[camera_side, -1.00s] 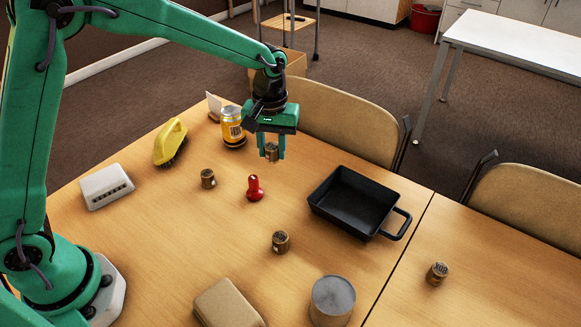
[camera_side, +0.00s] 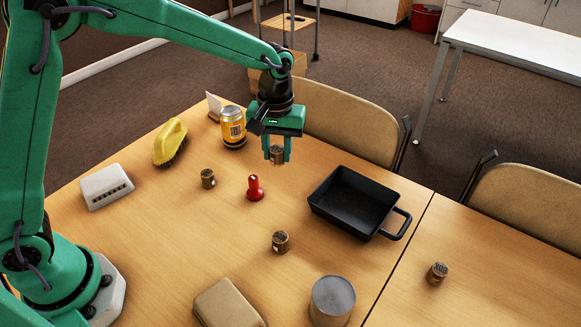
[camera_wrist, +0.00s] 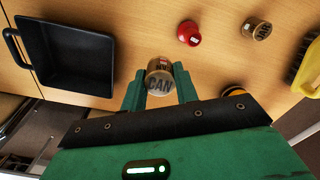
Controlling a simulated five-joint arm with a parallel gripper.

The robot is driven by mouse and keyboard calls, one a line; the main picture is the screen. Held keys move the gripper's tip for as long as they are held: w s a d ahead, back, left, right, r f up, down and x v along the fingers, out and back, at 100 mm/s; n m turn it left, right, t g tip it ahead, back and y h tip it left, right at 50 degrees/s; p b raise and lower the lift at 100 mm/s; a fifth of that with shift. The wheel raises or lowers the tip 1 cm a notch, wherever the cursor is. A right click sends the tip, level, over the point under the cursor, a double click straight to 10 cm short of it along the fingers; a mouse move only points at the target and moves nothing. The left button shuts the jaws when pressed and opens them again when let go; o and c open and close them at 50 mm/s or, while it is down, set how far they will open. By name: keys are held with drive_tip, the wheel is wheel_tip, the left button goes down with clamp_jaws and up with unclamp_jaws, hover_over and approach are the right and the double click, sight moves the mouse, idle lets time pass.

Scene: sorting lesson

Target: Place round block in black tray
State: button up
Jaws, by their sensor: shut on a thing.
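My gripper (camera_side: 277,155) is shut on a small round wooden block (camera_side: 277,153) with dark lettering on its end. Similar round blocks stand left of centre (camera_side: 208,179), near the front middle (camera_side: 281,242) and at the right (camera_side: 437,273).
A red peg-shaped piece (camera_side: 255,188) stands near the middle. A yellow can (camera_side: 233,127), yellow brush (camera_side: 169,142) and white box (camera_side: 106,186) are at the left. A grey-topped cylinder (camera_side: 332,300) and tan block (camera_side: 228,305) are at the front. Chairs line the far edge.

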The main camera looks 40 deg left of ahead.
drive_tip(key=s+d, duration=0.3)
drive_tip(key=d, duration=0.8)
drive_tip(key=s+d, duration=0.4)
drive_tip(key=d, duration=0.7)
hover_over(343, 215)
wheel_tip(343, 215, down, 6)
drive_tip(key=shift+f, duration=0.2)
drive_tip(key=shift+f, duration=2)
drive_tip(key=shift+f, duration=0.1)
drive_tip(key=o, duration=0.9)
drive_tip(key=shift+o, duration=0.2)
